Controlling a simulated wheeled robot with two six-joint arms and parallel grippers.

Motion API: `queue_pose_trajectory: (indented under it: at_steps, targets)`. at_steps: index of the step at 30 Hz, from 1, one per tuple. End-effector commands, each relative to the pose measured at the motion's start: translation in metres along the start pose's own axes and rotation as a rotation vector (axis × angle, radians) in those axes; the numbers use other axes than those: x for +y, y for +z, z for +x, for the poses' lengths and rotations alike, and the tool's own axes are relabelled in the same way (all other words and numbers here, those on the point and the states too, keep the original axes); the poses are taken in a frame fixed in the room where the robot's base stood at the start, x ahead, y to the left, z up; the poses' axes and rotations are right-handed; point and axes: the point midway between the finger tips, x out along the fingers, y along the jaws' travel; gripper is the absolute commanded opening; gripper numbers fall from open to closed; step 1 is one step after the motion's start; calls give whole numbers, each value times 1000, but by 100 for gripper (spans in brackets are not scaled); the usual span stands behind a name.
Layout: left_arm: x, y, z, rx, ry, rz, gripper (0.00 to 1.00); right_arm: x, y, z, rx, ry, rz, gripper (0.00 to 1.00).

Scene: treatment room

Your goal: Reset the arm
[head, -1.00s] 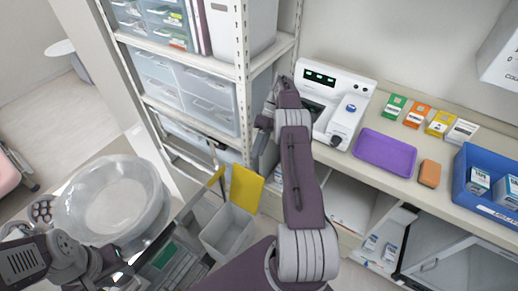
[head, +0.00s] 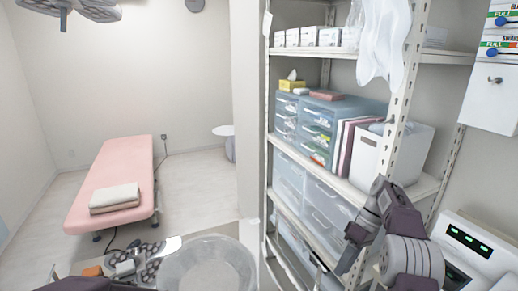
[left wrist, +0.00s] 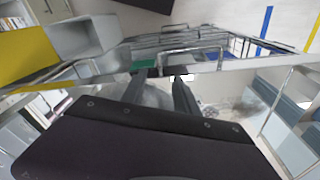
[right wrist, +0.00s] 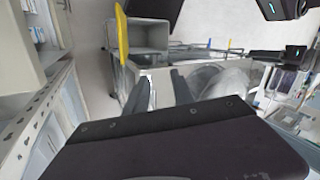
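My right gripper (head: 345,262) is in front of the shelf rack at the lower right of the head view. In the right wrist view its two fingers (right wrist: 161,84) stand apart with nothing between them. My left gripper is not clear in the head view. In the left wrist view its two fingers (left wrist: 158,82) are apart and empty, with a trolley behind them. The task names no object to handle.
The shelf rack (head: 270,150) with drawers stands close by my right arm. A white device (head: 480,245) is at the far right. A clear round basin (head: 205,265) is at the bottom. A pink treatment bed (head: 115,175) stands left, with open floor beside it.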

Motion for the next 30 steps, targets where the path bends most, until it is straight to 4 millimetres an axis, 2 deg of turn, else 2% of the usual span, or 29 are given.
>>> queue_pose_trajectory:
  at_steps: [1,4,6,8,12,15,18,20,21,24,30]
  targets:
    - [0,0,-3,0,0,0,36,-27,-7,-6,-21,20,-23,30]
    - [0,-1,-6,0,0,0,36,-70,-11,-3,-52,74,-19,30]
    - [0,-1,-8,0,0,0,36,-98,-6,6,-67,125,6,30]
    - [0,-1,-10,0,0,0,36,-118,4,18,-73,174,41,30]
    - [0,-1,-13,0,0,0,36,-149,44,59,-64,300,159,30]
    - [0,-1,-14,0,0,0,36,-155,80,92,-32,381,269,30]
    - [0,-1,-13,0,0,0,36,-150,114,123,12,439,403,30]
    - [0,-1,-13,0,0,0,36,-145,128,140,40,464,483,30]
    - [0,-1,-14,0,0,0,36,-140,127,143,80,482,527,30]
    - [0,-1,-13,0,0,0,36,-127,108,136,194,516,602,30]
    - [0,-1,-13,0,0,0,36,-126,107,135,209,514,637,30]
